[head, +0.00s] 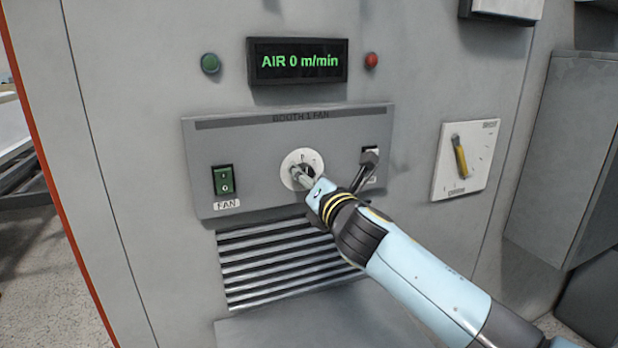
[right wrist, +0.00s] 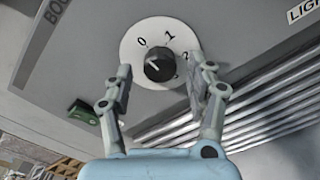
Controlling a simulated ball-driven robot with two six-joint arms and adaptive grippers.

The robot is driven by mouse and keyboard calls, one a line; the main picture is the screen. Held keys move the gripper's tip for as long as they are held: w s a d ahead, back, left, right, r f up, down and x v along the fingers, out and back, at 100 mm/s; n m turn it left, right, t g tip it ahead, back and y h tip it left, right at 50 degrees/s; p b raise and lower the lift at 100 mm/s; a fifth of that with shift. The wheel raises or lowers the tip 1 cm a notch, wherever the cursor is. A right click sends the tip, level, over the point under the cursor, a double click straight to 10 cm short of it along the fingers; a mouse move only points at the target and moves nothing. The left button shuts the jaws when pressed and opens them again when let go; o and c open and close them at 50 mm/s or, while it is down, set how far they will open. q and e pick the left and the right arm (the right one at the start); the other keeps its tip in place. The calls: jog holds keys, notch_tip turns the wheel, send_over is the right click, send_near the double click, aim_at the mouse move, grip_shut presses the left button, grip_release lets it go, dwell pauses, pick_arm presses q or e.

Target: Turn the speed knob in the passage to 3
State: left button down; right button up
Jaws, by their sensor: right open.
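The speed knob is a small black round knob (right wrist: 158,64) on a white dial (right wrist: 130,50) with 0, 1 and 2 readable in the right wrist view. A light mark shows on the knob's face, but I cannot tell which number it points to. In the head view the dial (head: 303,156) sits mid-panel, and my gripper hides most of the knob. My right gripper (head: 301,176) is at the dial. In the right wrist view its fingers (right wrist: 166,78) are apart, one on each side of the knob, with gaps between. My left gripper is out of view.
The grey BOOTH 1 FAN panel (head: 255,150) has a green FAN rocker (head: 223,180) left and a switch (head: 370,157) right, close to my arm. The display (head: 297,61) reads AIR 0 m/min. A yellow handle (head: 460,156) is farther right. Louvres (head: 270,265) lie below.

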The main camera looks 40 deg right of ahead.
jog(key=shift+c, duration=0.3)
jog(key=c, duration=1.1)
